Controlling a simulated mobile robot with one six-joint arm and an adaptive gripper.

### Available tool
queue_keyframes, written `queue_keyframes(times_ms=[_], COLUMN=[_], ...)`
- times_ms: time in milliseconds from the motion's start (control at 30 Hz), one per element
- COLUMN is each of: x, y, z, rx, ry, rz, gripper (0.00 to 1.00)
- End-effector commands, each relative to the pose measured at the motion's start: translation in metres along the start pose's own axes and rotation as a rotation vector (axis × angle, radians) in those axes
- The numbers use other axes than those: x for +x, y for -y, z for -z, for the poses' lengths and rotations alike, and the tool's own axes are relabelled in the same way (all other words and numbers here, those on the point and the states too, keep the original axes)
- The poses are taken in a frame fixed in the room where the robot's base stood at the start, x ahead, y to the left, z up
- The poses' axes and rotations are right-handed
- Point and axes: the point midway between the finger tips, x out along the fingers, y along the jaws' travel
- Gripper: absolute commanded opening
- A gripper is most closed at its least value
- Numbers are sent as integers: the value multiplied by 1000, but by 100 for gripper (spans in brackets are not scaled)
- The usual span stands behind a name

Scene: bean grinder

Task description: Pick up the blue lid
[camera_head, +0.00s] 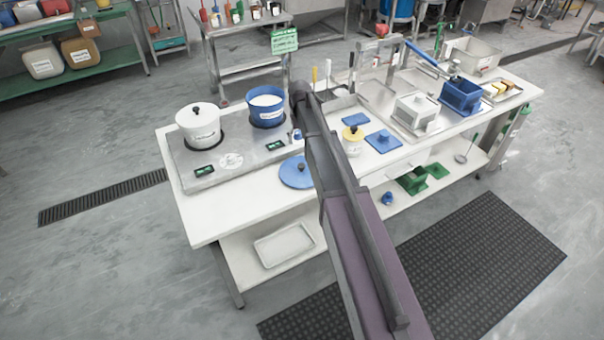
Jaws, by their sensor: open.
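The blue lid (291,178) is a round blue disc with a dark knob. It lies flat on the white table, in front of the metal hot-plate unit, and my arm passes close by its right edge. The blue pot (267,117) stands uncovered on the unit with white contents showing. My arm reaches up from the bottom of the picture past the lid to a dark joint near the blue pot. My gripper cannot be made out; the arm seems to hide it.
A white lidded pot (200,130) stands left of the blue pot. Right of my arm are a yellow-lidded jar (353,140), blue mats (382,140), a white box (417,112) and a blue bin (461,95). A green sign (284,41) stands behind. The table's front left is clear.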

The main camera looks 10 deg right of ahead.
Motion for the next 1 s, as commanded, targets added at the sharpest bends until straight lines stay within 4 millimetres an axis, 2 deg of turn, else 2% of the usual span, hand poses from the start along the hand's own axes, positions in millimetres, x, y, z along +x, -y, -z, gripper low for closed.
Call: queue_keyframes(times_ms=[200,1000], x=[21,77], y=[0,-2], z=[0,-1], rx=[1,2], ry=[0,0], rz=[0,0], gripper=[84,84])
